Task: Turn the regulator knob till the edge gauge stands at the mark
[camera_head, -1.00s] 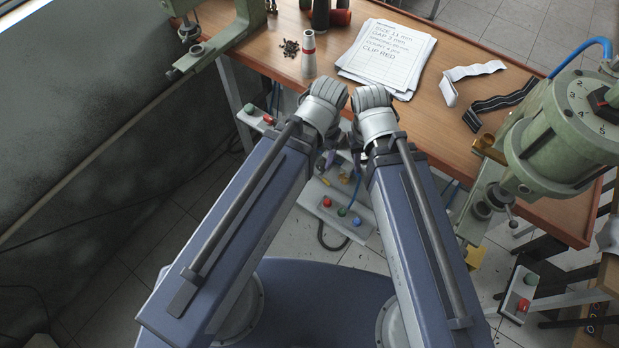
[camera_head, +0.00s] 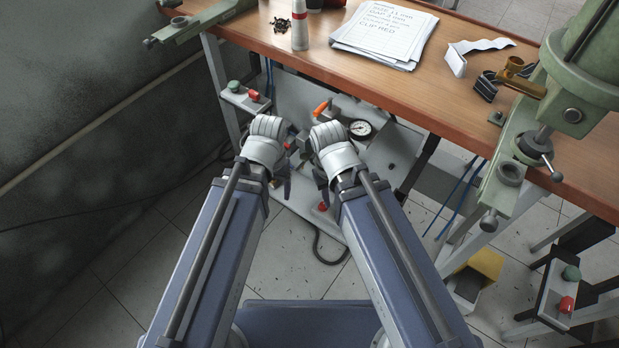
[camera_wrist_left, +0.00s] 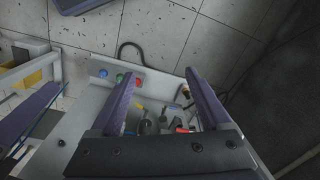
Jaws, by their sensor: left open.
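A round gauge (camera_head: 360,128) with a white dial and dark rim sits on the grey panel (camera_head: 404,150) under the bench; its needle and mark are too small to read. An orange-handled part (camera_head: 321,108) stands left of it. I cannot make out the regulator knob for certain. My left gripper (camera_head: 281,178) is over the panel, left of the gauge, mostly behind its wrist; in the left wrist view its jaws (camera_wrist_left: 160,76) are apart with nothing held. Small fittings (camera_wrist_left: 148,122) show beyond them. My right gripper (camera_head: 320,182) is beside it, its jaws mostly hidden by its wrist.
A green machine (camera_head: 580,85) is clamped at the right. In the left wrist view, blue, green and red buttons (camera_wrist_left: 120,77) line the panel's edge.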

